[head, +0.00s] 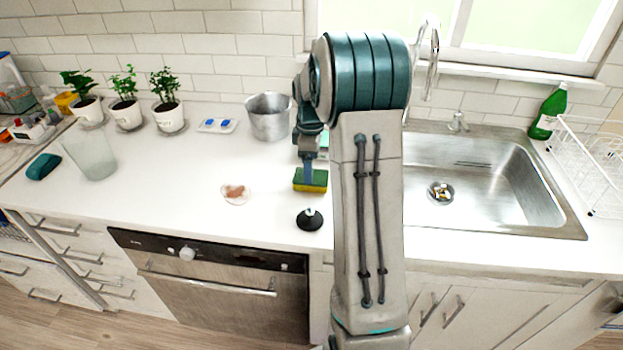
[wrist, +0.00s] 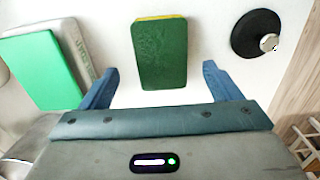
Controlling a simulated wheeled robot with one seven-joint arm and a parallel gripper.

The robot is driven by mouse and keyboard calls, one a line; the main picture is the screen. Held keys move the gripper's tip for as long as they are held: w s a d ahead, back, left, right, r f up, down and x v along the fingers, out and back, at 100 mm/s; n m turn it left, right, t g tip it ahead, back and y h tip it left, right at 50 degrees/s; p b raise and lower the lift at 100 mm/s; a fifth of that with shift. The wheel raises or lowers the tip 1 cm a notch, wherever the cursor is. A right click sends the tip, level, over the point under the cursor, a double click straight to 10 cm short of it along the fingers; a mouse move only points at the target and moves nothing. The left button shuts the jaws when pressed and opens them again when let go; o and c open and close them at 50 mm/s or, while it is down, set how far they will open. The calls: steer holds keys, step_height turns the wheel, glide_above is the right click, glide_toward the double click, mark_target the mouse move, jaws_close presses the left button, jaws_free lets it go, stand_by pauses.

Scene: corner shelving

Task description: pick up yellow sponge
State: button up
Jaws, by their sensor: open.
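The yellow sponge (head: 311,185) has a dark green top layer and lies on the white counter, left of the sink. In the wrist view the sponge (wrist: 159,54) shows its green face, with a thin yellow strip along the top edge. My gripper (wrist: 160,80) is open, with one blue finger on each side of the sponge's near end. There is a gap between each finger and the sponge. In the head view my gripper (head: 308,172) is just above the sponge, partly hidden by my arm.
A black round object with a knob (head: 310,219) lies close in front of the sponge. A metal pot (head: 269,117) stands behind. A small plate (head: 235,193) lies to the left. A green block (wrist: 42,70) lies left in the wrist view. The sink (head: 480,180) is right.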

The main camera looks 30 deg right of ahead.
steer(key=shift+s+f, duration=0.15)
steer(key=shift+f, duration=1.65)
steer(key=c, duration=1.1)
steer(key=shift+o, duration=0.2)
steer(key=shift+r, duration=0.6)
step_height(320, 180, up, 3)
steer(key=shift+f, duration=0.1)
steer(key=s+d+r+b, duration=0.2)
steer(key=s+d+r, duration=0.4)
steer(key=s, duration=0.3)
steer(key=shift+s+d+r, duration=0.25)
steer(key=shift+d+r, duration=0.15)
steer(key=shift+r, duration=0.1)
